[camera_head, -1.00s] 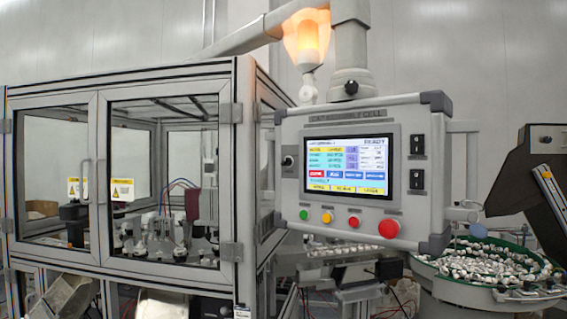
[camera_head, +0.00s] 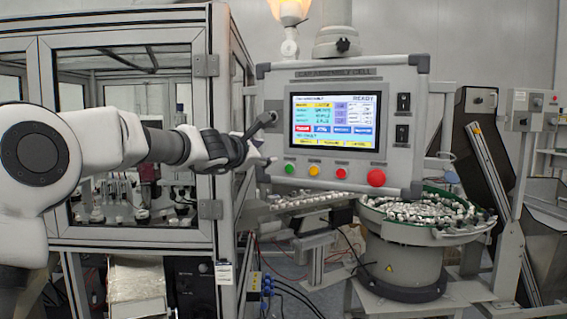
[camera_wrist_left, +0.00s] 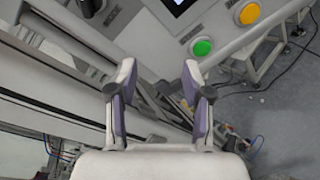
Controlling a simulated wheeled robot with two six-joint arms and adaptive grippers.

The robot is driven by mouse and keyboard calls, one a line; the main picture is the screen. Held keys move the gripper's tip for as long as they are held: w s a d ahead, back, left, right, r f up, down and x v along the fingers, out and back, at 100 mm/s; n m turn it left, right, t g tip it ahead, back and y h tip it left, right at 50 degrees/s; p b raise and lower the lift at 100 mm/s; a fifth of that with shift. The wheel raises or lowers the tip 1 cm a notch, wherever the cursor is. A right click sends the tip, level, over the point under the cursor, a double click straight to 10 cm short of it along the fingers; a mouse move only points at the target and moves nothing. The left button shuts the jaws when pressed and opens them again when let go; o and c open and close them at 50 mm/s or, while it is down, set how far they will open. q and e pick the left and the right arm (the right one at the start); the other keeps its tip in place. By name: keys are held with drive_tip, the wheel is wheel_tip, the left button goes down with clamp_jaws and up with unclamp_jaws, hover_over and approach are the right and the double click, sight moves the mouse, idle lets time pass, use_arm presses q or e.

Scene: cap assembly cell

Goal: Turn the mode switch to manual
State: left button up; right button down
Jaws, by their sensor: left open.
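The control panel (camera_head: 415,85) has a lit screen (camera_head: 332,120) reading READY. The mode switch, left of the screen, is mostly hidden behind a fingertip in the head view. A dark knob (camera_wrist_left: 90,7), which looks like this switch, shows at the top edge of the left wrist view; its setting cannot be read. My left gripper (camera_head: 268,140) is open in front of the panel's left edge, fingers pointing at the panel. In the left wrist view the gap between its fingertips (camera_wrist_left: 158,72) is empty, below the knob. My right gripper is not in view.
Green (camera_head: 290,169), yellow (camera_head: 314,170), red (camera_head: 341,174) and large red (camera_head: 376,178) buttons sit under the screen, close to my gripper. Two black rocker switches are at the panel's right. A glazed machine enclosure (camera_head: 210,65) stands behind my left arm. A parts bowl (camera_head: 400,232) stands lower right.

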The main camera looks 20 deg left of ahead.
use_arm(q)
drive_tip(key=s+r+t, duration=0.1)
drive_tip(key=s+r, duration=0.3)
drive_tip(key=r, duration=0.6)
drive_tip(key=w+f+p, duration=0.1)
drive_tip(key=w+p, duration=0.4)
drive_tip(key=w, duration=0.2)
drive_tip(key=shift+w+a, duration=0.15)
drive_tip(key=shift+w, duration=0.2)
drive_tip(key=shift+f, duration=0.1)
clamp_jaws()
